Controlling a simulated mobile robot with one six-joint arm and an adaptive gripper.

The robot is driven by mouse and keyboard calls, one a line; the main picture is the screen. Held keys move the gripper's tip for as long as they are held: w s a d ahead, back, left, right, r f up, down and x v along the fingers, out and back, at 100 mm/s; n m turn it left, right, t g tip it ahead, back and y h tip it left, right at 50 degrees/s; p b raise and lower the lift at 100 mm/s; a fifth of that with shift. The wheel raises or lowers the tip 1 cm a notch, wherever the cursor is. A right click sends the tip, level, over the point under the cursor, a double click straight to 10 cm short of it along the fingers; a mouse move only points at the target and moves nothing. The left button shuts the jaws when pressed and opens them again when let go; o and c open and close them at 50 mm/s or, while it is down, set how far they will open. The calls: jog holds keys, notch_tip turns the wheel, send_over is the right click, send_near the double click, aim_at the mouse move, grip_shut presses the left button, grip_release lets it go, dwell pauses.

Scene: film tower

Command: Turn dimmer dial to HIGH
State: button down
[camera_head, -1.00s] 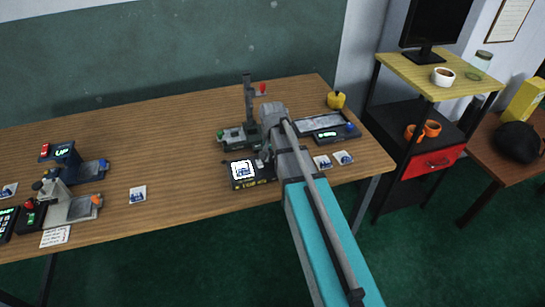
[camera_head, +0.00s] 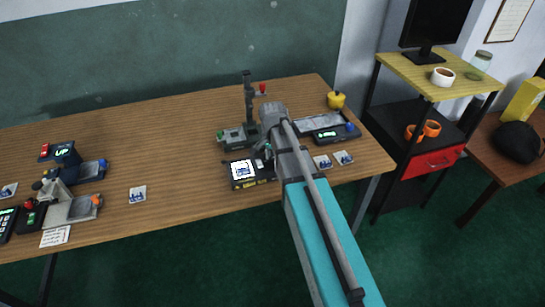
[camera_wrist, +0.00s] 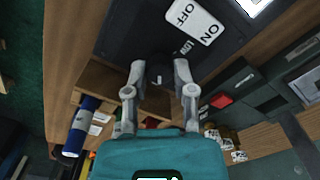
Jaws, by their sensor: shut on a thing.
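A black control box (camera_head: 252,182) with a lit white screen (camera_head: 243,170) sits near the front edge of the wooden table. In the wrist view, the box (camera_wrist: 120,38) carries a white ON/OFF plate (camera_wrist: 194,22). The dimmer dial (camera_wrist: 159,70) is a small dark knob on this box, with a pale mark on it. My gripper (camera_wrist: 160,76) is shut on the dial, one grey finger on each side. In the head view my arm hides much of the dial, and I cannot read its setting or any HIGH mark.
A dark post (camera_head: 248,95) on a grey base stands behind the box. A device with a green display (camera_head: 328,136) and small picture cards (camera_head: 322,162) lie to the right. A yellow pot (camera_head: 336,100) stands at the back right. The table's middle left is mostly clear.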

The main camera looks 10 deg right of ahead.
aim_at(272, 158)
jog(key=shift+c, duration=2.2)
grip_release()
jog(key=shift+n, duration=0.4)
jog(key=n, duration=1.1)
jog(key=shift+n, duration=0.3)
jog(key=n, duration=1.2)
jog(key=shift+r, duration=0.1)
notch_tip(272, 158, up, 14)
jog(key=p, duration=1.4)
jog(key=s+f+m+b, duration=0.2)
jog(key=s+m, duration=0.5)
jog(key=s+f+m+b, duration=0.3)
jog(key=s+m, duration=0.4)
jog(key=s, duration=0.1)
jog(key=shift+a, duration=0.15)
